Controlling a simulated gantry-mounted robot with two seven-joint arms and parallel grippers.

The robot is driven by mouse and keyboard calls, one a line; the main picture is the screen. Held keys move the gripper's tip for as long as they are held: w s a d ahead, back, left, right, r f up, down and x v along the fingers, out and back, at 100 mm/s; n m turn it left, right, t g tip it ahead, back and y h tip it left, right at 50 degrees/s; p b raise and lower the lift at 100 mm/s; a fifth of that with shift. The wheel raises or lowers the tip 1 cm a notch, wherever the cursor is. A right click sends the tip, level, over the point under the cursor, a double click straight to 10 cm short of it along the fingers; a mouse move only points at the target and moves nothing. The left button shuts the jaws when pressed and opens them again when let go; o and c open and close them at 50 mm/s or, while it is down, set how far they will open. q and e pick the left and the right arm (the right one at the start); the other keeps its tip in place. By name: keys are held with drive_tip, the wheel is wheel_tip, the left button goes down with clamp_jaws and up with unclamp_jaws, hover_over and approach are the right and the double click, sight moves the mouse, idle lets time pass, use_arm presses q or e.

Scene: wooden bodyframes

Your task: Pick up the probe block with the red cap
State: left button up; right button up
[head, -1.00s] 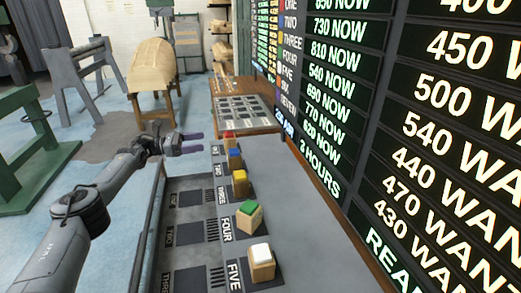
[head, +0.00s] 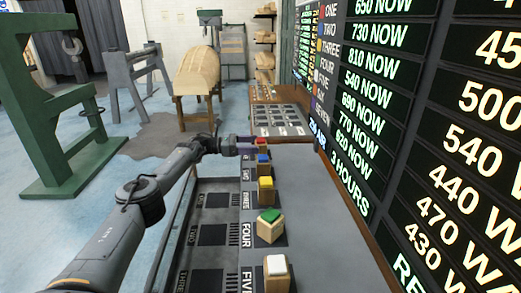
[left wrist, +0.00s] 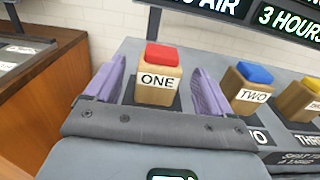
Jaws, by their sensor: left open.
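The probe block with the red cap (left wrist: 158,75) is a wooden block labelled ONE. In the left wrist view it stands upright between the two purple fingers of my left gripper (left wrist: 155,95), which is open with a gap on both sides. In the head view the red-capped block (head: 261,143) is small at the far end of the row, and my left gripper (head: 246,146) is right beside it, its fingers partly overlapping it. My right gripper is not in view.
Blocks with blue (head: 263,158), yellow (head: 266,190), green (head: 270,227) and white (head: 277,273) caps stand in a row on the grey bench towards me. The blue-capped block is close to my right finger in the left wrist view. A tall number board (head: 390,110) rises along the right.

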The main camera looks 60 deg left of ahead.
sight(261, 143)
use_arm(q)
drive_tip(key=shift+b+x, duration=0.4)
drive_tip(key=shift+x, duration=1.55)
drive_tip(key=shift+r, duration=0.15)
drive_tip(key=c, duration=1.1)
